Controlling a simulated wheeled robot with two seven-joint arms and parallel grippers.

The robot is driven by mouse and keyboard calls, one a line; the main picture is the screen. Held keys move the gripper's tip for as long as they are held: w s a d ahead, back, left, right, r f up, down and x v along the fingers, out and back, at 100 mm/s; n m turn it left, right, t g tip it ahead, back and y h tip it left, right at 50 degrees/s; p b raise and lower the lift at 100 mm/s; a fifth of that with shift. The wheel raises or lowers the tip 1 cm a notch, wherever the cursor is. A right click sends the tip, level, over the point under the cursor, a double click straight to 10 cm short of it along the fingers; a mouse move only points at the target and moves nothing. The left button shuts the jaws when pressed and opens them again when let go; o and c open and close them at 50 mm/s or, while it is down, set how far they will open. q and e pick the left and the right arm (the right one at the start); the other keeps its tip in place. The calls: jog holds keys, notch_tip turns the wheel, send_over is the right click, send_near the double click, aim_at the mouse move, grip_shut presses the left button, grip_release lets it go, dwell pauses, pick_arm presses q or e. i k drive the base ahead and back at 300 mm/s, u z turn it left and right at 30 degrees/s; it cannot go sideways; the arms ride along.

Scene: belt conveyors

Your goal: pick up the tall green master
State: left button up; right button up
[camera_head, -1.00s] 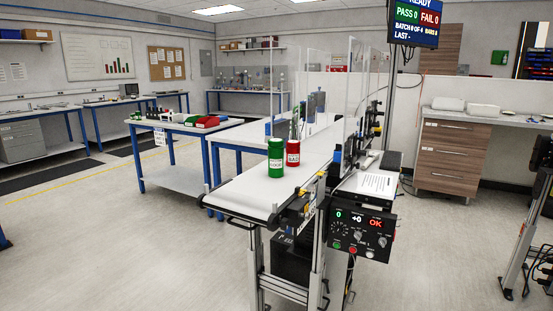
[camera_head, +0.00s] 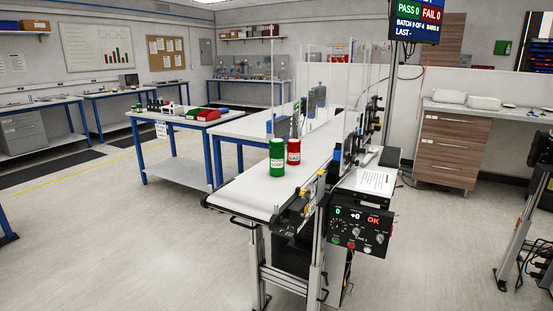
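The tall green master (camera_head: 277,158) is a green cylinder with a white label. It stands upright on the near part of the white conveyor belt (camera_head: 245,194). A shorter red cylinder (camera_head: 293,151) with a white label stands just to its right and slightly behind. Neither of my grippers shows in the view.
A control box (camera_head: 362,228) with a lit display hangs on the conveyor's right side. Clear upright panels (camera_head: 352,80) stand along the belt farther back. A blue-legged table (camera_head: 180,165) with red and green bins is at left. The floor at front left is clear.

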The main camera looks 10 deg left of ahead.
aim_at(276, 146)
jog(key=z, duration=0.05)
jog(key=k, duration=0.45)
jog(key=u, duration=1.3)
jog(key=i, duration=1.9)
jog(key=z, duration=0.85)
